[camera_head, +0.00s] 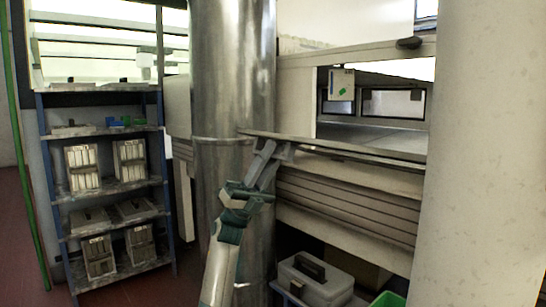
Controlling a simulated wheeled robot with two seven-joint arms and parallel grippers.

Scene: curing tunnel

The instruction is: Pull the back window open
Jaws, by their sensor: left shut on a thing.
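My left gripper (274,150) reaches up from the bottom middle. Its fingers are shut at the left part of a thin flat metal flap or ledge (345,147), which sticks out below a window opening (372,108) in the pale machine wall. The exact contact is small and partly hidden by the fingers. I cannot tell whether this flap is the back window's own panel. Through the opening I see a grey inside surface and smaller dark-framed panes at the far side. A black handle (409,43) sits on the frame above the opening. My right gripper is not in view.
A shiny metal column (222,75) stands just behind my left arm. A pale thick post (485,150) blocks the right side. A blue shelf rack (109,186) with boxes stands at left. A grey toolbox (314,281) and green bin (388,299) sit low in front.

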